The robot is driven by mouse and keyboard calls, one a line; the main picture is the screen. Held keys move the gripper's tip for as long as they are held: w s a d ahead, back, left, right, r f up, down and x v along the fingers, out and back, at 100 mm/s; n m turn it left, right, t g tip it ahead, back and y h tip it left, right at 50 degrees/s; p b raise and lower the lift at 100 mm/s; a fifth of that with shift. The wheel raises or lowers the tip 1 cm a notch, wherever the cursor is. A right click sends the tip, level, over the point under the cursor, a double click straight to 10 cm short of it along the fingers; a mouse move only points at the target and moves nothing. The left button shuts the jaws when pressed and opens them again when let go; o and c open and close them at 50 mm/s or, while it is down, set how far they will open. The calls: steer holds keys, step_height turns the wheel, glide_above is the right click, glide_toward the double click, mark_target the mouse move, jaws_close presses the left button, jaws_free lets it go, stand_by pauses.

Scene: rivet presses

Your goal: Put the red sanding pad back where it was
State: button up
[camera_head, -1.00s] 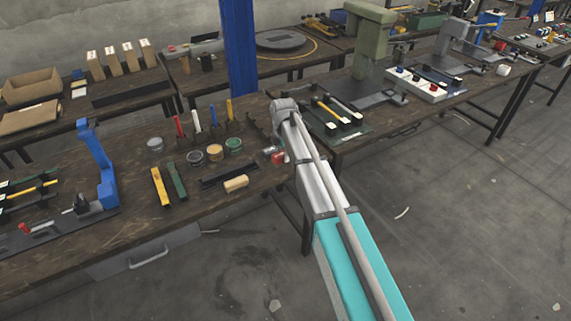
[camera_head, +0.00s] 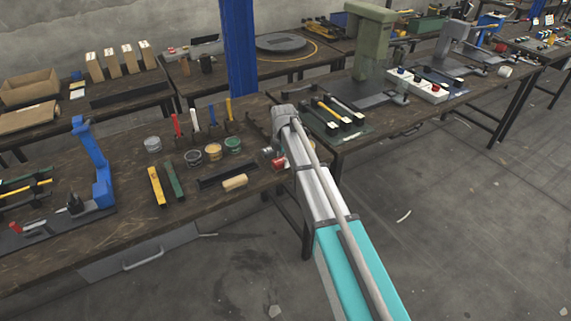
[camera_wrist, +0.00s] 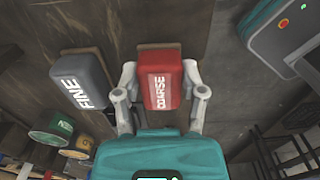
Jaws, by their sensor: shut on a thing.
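The red sanding pad (camera_wrist: 160,82), marked COARSE, is between my gripper's two fingers (camera_wrist: 160,68) in the wrist view. The fingers are shut on its two long sides. It hangs over or rests on the dark wooden bench (camera_wrist: 115,30); I cannot tell if it touches. The grey sanding pad (camera_wrist: 82,80), marked FINE, lies just left of my left finger with a small gap. In the head view the red pad (camera_head: 279,163) shows beside my arm near the bench's right end, with my gripper mostly hidden there.
A green-labelled can (camera_wrist: 50,130) and a yellow-labelled can (camera_wrist: 78,147) stand near the grey pad. In the head view a wooden block (camera_head: 235,182) and a dark tray (camera_head: 215,176) lie to the left. The neighbouring bench (camera_head: 340,140) begins just right.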

mark_target(284, 159)
steer(key=shift+f, duration=0.25)
steer(key=o, duration=1)
steer(key=shift+r, duration=0.1)
steer(key=shift+o, duration=0.2)
steer(key=shift+r, duration=0.15)
step_height(284, 159, up, 12)
steer(key=p, duration=1.2)
stand_by(0.3)
